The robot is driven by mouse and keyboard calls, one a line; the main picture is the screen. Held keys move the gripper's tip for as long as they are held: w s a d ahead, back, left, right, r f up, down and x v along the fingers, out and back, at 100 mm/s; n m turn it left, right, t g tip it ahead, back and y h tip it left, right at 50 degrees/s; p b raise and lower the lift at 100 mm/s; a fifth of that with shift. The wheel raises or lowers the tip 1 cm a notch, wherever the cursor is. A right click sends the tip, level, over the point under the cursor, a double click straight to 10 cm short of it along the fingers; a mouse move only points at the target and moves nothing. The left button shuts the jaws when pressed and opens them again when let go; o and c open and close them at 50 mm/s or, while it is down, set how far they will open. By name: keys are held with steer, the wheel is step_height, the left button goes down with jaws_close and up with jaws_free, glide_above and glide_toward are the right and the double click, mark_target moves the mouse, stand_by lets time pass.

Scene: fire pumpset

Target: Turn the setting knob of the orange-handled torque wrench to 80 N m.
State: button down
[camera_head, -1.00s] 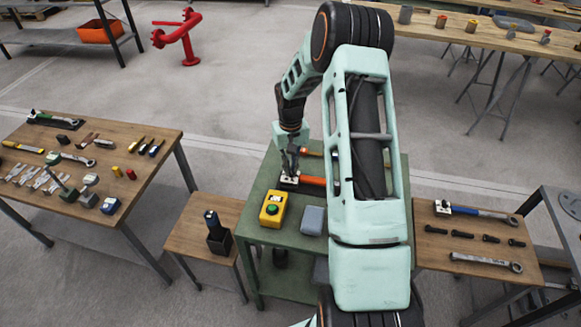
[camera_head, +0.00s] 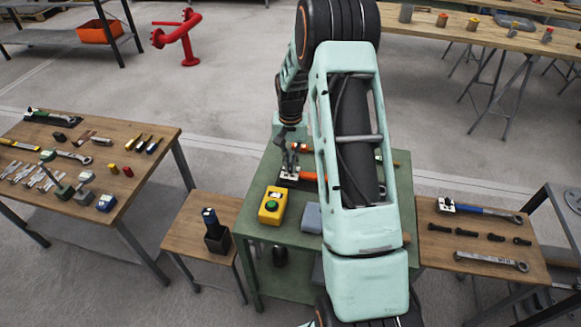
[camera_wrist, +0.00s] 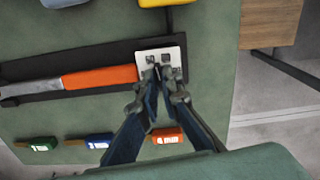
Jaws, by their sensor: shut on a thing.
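The torque wrench with the orange handle (camera_wrist: 98,77) lies on a dark mat (camera_wrist: 30,92) on the green table (camera_head: 262,172). Its steel shaft runs left in the wrist view. A white block (camera_wrist: 145,57) with dark square marks sits at the handle's right end. My gripper (camera_wrist: 162,78) points down at this block, its fingertips close together at the end of the handle. They are shut on the setting knob, which is mostly hidden between them. In the head view my gripper (camera_head: 289,165) is over the wrench's left end, and my arm hides part of the wrench. The setting cannot be read.
A yellow box with a green button (camera_head: 272,205) and a grey block (camera_head: 312,218) stand in front of the wrench. Green (camera_wrist: 38,143), blue (camera_wrist: 98,140) and orange (camera_wrist: 166,135) tagged pieces lie beyond it. A blue-handled wrench (camera_head: 470,210) is on the right table.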

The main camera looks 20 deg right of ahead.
steer(key=m+b, duration=0.1)
steer(key=m, duration=0.2)
steer(key=shift+m, duration=0.3)
steer(key=shift+m+b, duration=0.6)
steer(key=shift+m, duration=1.3)
steer(key=c, duration=2.1)
jaws_free()
steer(key=shift+r, duration=0.1)
step_height(320, 180, up, 12)
steer(key=shift+f, duration=0.1)
